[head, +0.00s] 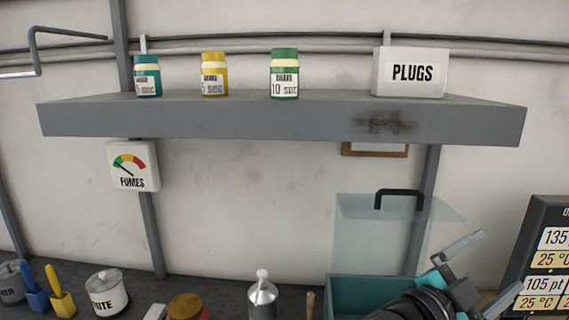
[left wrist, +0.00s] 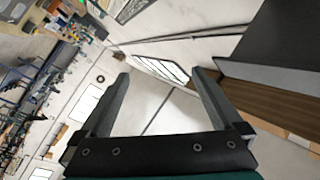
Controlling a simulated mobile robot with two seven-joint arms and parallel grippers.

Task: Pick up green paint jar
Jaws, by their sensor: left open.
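My left gripper (head: 499,262) is low at the right in the head view, well below the shelf and to the right of the jar. Its two fingers are apart. In the left wrist view the open fingers (left wrist: 165,80) have nothing between them, and I cannot make out the jar there. My right gripper is not seen.
A yellow jar (head: 214,75) and a teal jar (head: 147,76) stand left of the green one. A white PLUGS box (head: 410,73) stands to its right. A clear panel with a black handle (head: 399,196) rises above a teal bin (head: 345,295) beside my gripper.

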